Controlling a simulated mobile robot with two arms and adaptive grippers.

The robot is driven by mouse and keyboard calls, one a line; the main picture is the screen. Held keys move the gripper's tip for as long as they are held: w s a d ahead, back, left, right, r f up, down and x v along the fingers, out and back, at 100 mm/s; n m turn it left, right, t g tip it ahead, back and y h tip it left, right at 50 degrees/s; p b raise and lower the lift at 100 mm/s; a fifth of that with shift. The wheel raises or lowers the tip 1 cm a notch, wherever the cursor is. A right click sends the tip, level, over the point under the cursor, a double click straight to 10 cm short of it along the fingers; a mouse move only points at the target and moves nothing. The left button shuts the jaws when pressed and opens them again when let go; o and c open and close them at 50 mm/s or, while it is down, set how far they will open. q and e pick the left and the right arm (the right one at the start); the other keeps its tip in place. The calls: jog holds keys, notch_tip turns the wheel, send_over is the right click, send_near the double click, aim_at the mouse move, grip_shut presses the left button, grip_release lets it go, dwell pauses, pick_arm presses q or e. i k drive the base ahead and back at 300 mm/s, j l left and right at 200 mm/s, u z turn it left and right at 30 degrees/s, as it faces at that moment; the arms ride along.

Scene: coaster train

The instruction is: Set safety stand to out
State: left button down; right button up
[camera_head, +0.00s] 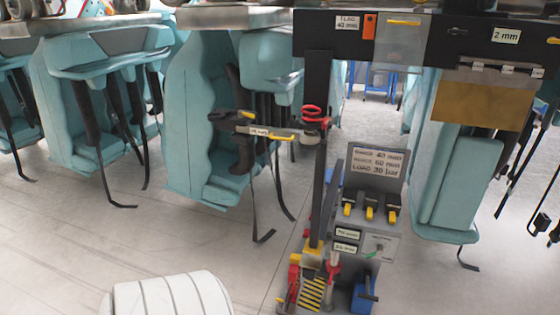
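A dark upright post (320,180) stands in the middle of the camera_head view, under a black beam. At its foot is a yellow-and-black striped piece (312,292) with red parts beside it, possibly the safety stand; its setting cannot be told. A grey control console (378,205) stands right of the post, with a text display (377,163), several yellow-tipped levers and a small dial panel (376,247). A dark bracket with a yellow handle (275,135) and a red ring-like part (315,117) sits at the post's mid height. Neither gripper is in view.
Teal coaster seats (205,110) with dangling black straps hang left and right. The black beam (455,35) with labels crosses the top right. A blue block (364,296) stands on the floor by the console. Open grey floor (60,250) lies at the left.

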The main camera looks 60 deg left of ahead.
aim_at(294, 275)
jog(key=u, duration=1.8)
